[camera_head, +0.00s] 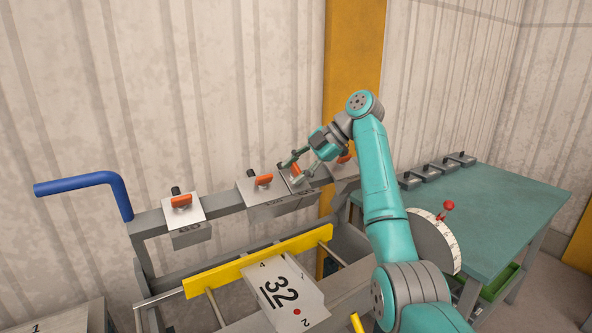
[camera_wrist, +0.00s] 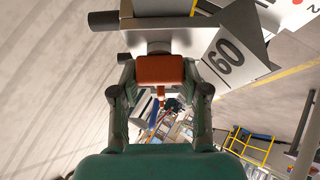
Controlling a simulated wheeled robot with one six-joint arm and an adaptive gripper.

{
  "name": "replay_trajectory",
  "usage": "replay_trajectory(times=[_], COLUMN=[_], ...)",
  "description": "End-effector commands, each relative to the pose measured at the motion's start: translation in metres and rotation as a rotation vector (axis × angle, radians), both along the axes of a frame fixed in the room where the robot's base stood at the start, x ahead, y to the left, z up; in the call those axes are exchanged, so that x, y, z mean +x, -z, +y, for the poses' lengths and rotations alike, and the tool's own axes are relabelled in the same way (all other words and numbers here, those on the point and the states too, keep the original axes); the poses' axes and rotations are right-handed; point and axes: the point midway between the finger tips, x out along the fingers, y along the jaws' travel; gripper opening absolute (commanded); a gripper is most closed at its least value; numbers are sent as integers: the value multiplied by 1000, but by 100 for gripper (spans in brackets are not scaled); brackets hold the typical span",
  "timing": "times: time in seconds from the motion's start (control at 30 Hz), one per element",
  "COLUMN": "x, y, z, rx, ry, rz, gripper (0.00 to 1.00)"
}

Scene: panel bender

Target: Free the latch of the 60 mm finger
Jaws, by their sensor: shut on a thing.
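My gripper (camera_head: 297,163) is at the grey beam of the panel bender, closed around an orange latch (camera_head: 296,172) on top of one grey finger (camera_head: 300,185). In the wrist view my gripper's two fingers (camera_wrist: 159,68) stand on either side of that orange latch (camera_wrist: 160,70) and grip it. The finger marked 60 (camera_wrist: 235,50) lies beside the latch in the wrist view. Part of the latch's base is hidden by the gripper.
More bender fingers with orange latches sit on the beam, at the left (camera_head: 184,207) and middle (camera_head: 260,188). A teal table (camera_head: 500,200) with several grey blocks stands right.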

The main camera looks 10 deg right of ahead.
Motion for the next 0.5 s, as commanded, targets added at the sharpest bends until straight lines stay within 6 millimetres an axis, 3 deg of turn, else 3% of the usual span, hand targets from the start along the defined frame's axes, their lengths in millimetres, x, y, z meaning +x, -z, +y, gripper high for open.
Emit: replay_trajectory(times=[0.37, 0.4, 0.5], x=[0, 0, 0], y=[1, 1, 1], z=[0, 0, 0], rx=[-2, -2, -2], ry=[-3, -3, -3], rz=[1, 1, 1], gripper=[10, 52, 71])
